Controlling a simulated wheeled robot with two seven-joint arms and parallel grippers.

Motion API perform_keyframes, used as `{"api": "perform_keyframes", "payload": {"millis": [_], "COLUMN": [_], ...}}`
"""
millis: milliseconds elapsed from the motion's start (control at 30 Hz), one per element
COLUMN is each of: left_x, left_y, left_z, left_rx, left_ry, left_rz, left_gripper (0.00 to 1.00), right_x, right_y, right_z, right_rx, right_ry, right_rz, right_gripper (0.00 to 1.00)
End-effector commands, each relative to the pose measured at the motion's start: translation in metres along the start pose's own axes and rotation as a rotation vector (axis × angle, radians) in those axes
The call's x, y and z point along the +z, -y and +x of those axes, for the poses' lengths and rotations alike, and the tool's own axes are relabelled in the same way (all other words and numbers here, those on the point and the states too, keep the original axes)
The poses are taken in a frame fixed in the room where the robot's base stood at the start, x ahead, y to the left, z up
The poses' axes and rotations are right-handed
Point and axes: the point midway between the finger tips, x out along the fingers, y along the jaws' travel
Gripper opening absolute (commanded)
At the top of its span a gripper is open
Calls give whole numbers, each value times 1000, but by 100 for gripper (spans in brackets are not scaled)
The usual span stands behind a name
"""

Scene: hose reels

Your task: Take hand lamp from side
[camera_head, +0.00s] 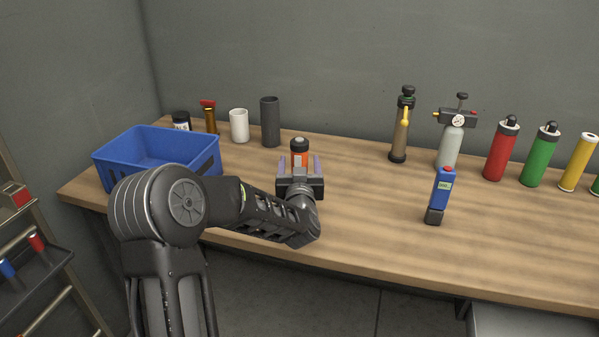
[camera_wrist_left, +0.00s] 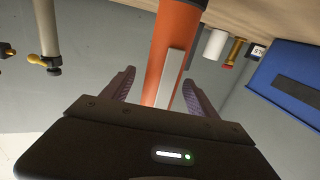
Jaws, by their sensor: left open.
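The hand lamp, an orange cylinder with a black top (camera_head: 299,146), stands upright on the wooden bench near its middle. In the left wrist view its orange body (camera_wrist_left: 174,45) with a pale strip runs between the two fingers. My left gripper (camera_head: 301,163) is open and at the lamp from the front, with one finger on either side. In the left wrist view I see gaps between the lamp and the fingers (camera_wrist_left: 160,80). The gripper hides the lamp's lower part in the head view. My right gripper is not in view.
A blue crate (camera_head: 203,162) stands at the left end of the bench. A dark grey cylinder (camera_head: 270,122) and a white cup (camera_head: 239,126) stand behind the lamp. A blue handheld device (camera_head: 442,190) and several bottles stand to the right. The bench between lamp and device is clear.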

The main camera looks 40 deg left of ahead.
Motion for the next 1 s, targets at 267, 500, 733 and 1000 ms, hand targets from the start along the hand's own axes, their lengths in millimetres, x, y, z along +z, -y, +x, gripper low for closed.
{"api": "perform_keyframes", "payload": {"millis": [267, 500, 733, 1000], "left_x": [0, 0, 0, 0], "left_y": [0, 0, 0, 0], "left_z": [0, 0, 0, 0], "left_rx": [0, 0, 0, 0], "left_ry": [0, 0, 0, 0], "left_rz": [0, 0, 0, 0], "left_gripper": [58, 39, 20, 0], "right_x": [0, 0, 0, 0], "right_y": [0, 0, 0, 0], "right_z": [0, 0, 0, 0], "right_rx": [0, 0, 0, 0], "right_ry": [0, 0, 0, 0], "right_rz": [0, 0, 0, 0], "right_gripper": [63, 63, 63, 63]}}
